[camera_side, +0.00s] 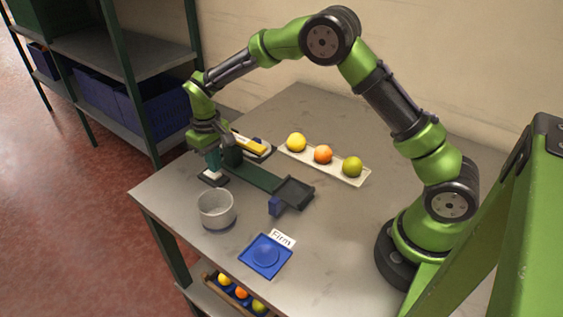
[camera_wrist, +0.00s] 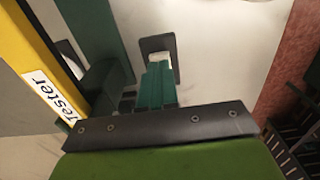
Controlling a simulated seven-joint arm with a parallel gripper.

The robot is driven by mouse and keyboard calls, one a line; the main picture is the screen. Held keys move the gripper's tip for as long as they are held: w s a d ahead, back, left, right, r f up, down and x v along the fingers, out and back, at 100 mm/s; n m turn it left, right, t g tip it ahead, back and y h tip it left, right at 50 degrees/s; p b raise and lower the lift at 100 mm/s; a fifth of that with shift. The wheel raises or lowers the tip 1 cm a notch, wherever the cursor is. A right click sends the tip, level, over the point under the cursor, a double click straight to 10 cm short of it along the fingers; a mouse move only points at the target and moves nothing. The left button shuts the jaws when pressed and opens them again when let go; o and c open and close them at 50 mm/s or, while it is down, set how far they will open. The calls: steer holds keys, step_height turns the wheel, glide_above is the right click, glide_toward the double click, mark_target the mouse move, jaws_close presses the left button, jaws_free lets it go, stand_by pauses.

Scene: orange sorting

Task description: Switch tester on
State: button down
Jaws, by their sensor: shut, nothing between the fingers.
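The tester stands at the table's left back in the side view, with a yellow bar (camera_side: 248,144) and a long dark green base (camera_side: 255,177). In the wrist view its yellow side (camera_wrist: 30,65) carries the label "Tester" (camera_wrist: 50,97). A small dark plate (camera_side: 214,179) with a pale part on it lies at the tester's left end; it also shows in the wrist view (camera_wrist: 160,43). I cannot tell whether it is the switch. My gripper (camera_side: 213,167) points down just over this plate, its teal fingers (camera_wrist: 160,70) shut and empty. I cannot tell whether the fingertips touch it.
A pale tray (camera_side: 283,150) holds a yellow, an orange and a green fruit. A dark tray (camera_side: 294,192) ends the tester's base, beside a blue block (camera_side: 275,206). A grey bowl (camera_side: 217,209) and a blue dish (camera_side: 265,256) labelled "Firm" stand in front.

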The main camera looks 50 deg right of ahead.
steer(key=shift+f, duration=0.95)
stand_by(0.3)
steer(key=shift+r, duration=3.55)
steer(key=shift+f, duration=0.2)
steer(key=s+d+r+m+t, duration=0.1)
steer(key=s+r+t, duration=0.1)
steer(key=s+r, duration=0.3)
steer(key=s+d+r+m+t+y, duration=0.1)
steer(key=s+r, duration=0.4)
steer(key=s, duration=0.7)
steer(key=s+d+r+m+t+y, duration=0.1)
steer(key=s+r+t, duration=0.3)
steer(key=s, duration=0.5)
steer(key=shift+s+d+r+m, duration=0.3)
steer(key=shift+d+r+m, duration=0.2)
steer(key=shift+d+r, duration=0.2)
